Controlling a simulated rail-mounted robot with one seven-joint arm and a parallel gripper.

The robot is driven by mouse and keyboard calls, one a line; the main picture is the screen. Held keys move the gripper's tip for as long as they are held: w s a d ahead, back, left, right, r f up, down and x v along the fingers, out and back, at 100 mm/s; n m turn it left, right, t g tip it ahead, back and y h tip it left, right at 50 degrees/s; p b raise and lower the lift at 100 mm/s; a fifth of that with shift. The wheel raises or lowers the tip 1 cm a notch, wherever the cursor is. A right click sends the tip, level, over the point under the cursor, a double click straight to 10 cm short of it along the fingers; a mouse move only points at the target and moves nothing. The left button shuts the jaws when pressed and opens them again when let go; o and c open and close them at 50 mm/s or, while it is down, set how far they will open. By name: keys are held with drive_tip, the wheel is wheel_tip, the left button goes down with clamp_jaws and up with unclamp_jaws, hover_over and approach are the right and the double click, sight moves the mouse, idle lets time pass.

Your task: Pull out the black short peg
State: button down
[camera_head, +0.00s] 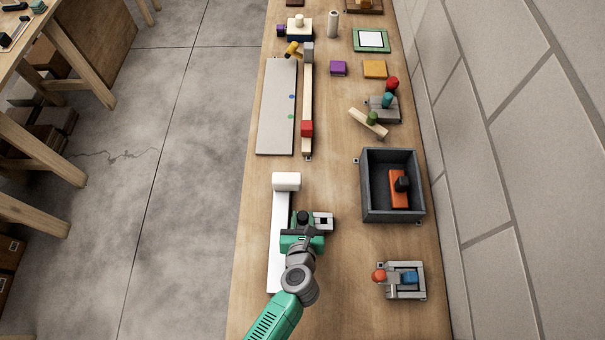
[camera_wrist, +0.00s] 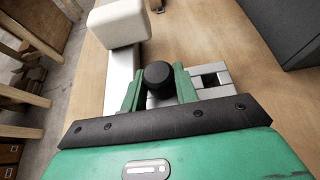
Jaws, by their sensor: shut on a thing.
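The black short peg (camera_wrist: 158,75) has a round black knob and shows between my gripper's two green fingers in the wrist view. In the head view the black peg (camera_head: 302,216) shows just beyond the gripper body. My gripper (camera_wrist: 160,90) is shut on the peg, one finger on each side. The peg is at a grey metal block (camera_wrist: 211,80) with square openings. This block also shows in the head view (camera_head: 323,221), to the right of the gripper. Whether the peg's lower end is inside the block is hidden.
A long white bar with a white block (camera_head: 286,181) on its far end lies left of and under my gripper. A dark grey open box (camera_head: 364,190) holding an orange piece (camera_head: 398,188) stands to the right. A small grey fixture (camera_head: 404,280) is at the lower right.

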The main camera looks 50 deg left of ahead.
sight(303, 218)
drive_tip(key=shift+r+p, duration=1.1)
drive_tip(key=shift+p, duration=0.15)
idle(0.3)
drive_tip(key=shift+r+p, duration=2.9)
drive_tip(key=shift+p, duration=0.35)
